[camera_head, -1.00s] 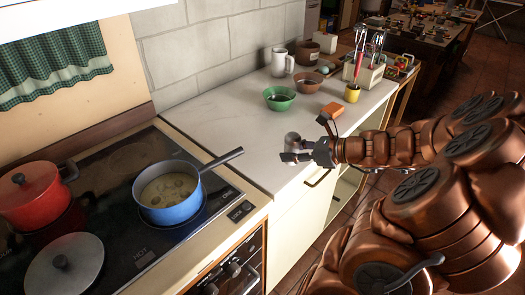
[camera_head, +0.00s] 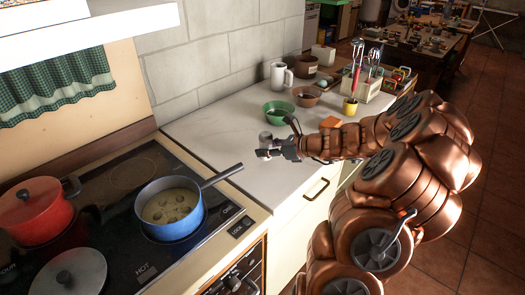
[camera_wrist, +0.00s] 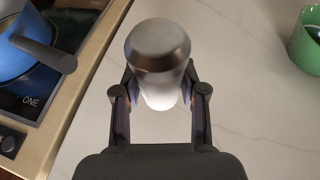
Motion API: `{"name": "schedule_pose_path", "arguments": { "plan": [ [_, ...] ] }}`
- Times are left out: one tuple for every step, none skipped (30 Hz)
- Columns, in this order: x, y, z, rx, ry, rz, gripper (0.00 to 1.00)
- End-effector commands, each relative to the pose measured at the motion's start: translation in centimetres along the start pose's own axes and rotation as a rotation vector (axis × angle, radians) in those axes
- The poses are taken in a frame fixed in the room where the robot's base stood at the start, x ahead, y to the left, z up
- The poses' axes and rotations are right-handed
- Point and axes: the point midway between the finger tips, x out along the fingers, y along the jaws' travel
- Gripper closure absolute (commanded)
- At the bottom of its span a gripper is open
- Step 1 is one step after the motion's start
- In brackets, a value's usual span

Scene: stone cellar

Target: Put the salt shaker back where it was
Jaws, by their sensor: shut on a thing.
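The salt shaker (camera_wrist: 158,52) has a grey metal cap and a pale body. It is upright between the fingers of my gripper (camera_wrist: 158,98) in the wrist view, and the fingers are shut on its sides. In the head view the shaker (camera_head: 265,138) is small and partly hidden by my gripper (camera_head: 272,152). They are over the white marble counter (camera_head: 222,135), near the stove side. I cannot tell whether the shaker's base touches the counter.
A blue pot (camera_head: 172,213) with its handle toward the counter stands on the stove, beside a red pot (camera_head: 38,212). A green bowl (camera_head: 277,111), brown bowl (camera_head: 307,97), white mug (camera_head: 281,76) and yellow cup (camera_head: 350,107) stand farther back. The counter's left part is clear.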

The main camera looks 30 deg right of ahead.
Motion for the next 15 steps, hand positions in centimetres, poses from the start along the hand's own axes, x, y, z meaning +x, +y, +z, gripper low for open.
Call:
{"name": "schedule_pose_path", "arguments": {
  "plan": [
    [0.7,-0.2,0.4,-0.001,0.001,0.004,1.0],
    [1.0,-0.5,0.4,-0.001,0.001,0.004,1.0],
    [1.4,-0.7,0.6,0.0,0.0,0.003,1.0],
    [1.7,-0.8,0.6,0.0,0.0,0.003,1.0],
    [1.9,-1.0,0.6,0.0,0.0,0.002,1.0],
    [2.0,-1.1,0.7,0.0,0.0,0.002,1.0],
    [2.1,-1.2,0.7,0.0,0.0,0.001,1.0],
    [2.2,-1.3,0.7,0.0,0.0,0.001,1.0],
    [2.3,-1.3,0.6,0.0,0.0,0.001,1.0],
    [2.4,-1.3,0.5,0.001,0.0,0.002,1.0],
    [2.5,-1.3,0.3,0.002,0.0,0.002,1.0],
    [2.7,-1.3,-0.1,0.004,-0.001,0.002,1.0],
    [2.8,-1.2,-0.4,0.004,-0.001,0.003,1.0],
    [2.9,-1.2,-0.7,0.004,-0.001,0.003,1.0],
    [3.1,-1.2,-1.1,0.004,-0.002,0.003,1.0]
  ]
}}
